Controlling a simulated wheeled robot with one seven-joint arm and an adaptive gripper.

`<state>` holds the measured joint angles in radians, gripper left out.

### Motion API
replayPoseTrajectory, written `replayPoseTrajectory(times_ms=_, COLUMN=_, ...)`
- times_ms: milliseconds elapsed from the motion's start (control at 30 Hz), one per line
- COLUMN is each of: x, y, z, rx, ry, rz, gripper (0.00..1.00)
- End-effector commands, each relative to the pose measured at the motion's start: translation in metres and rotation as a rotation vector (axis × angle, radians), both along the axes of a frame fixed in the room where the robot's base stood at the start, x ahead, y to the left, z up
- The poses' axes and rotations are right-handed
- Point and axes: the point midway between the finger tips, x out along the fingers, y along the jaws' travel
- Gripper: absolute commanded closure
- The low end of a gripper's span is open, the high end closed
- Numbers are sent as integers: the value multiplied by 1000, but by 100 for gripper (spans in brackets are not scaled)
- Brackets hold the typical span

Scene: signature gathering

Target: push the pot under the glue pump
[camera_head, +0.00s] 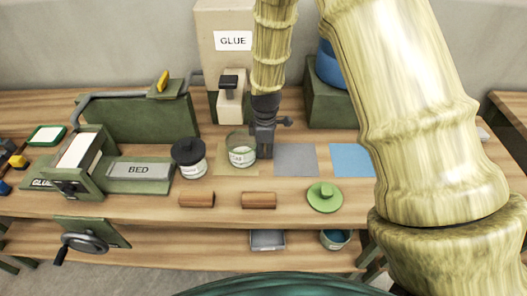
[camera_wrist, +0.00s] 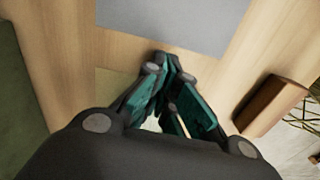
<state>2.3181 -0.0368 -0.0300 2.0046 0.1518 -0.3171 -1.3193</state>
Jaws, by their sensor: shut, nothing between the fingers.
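An open, clear pot (camera_head: 241,157) with a pale label stands upright on a tan square (camera_head: 222,169). The glue pump (camera_head: 230,100), a cream block with a black head under a GLUE sign, stands behind it. My gripper (camera_head: 265,153) points down at the pot's right side, very close; I cannot tell whether they touch. In the wrist view my gripper's teal-padded fingers (camera_wrist: 172,72) are together with nothing held. There the pot is mostly hidden behind the gripper, and part of the tan square (camera_wrist: 113,84) shows.
Grey (camera_head: 296,160) and blue (camera_head: 351,159) squares lie clear to the right. Two brown blocks (camera_head: 196,200) (camera_head: 258,200) and a green lid (camera_head: 324,198) lie in front.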

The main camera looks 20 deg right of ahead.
Motion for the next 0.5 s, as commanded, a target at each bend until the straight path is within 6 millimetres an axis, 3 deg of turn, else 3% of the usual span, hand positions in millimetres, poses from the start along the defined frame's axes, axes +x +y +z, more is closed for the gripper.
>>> replayPoseTrajectory(times_ms=167, x=-2, y=-9, z=1, rx=1, ry=0, rz=1, gripper=100)
replayPoseTrajectory(times_ms=367, x=-10, y=-35, z=2, rx=4, ry=1, rz=6, gripper=100)
replayPoseTrajectory(times_ms=500, x=-8, y=-32, z=18, rx=2, ry=-3, rz=9, gripper=100)
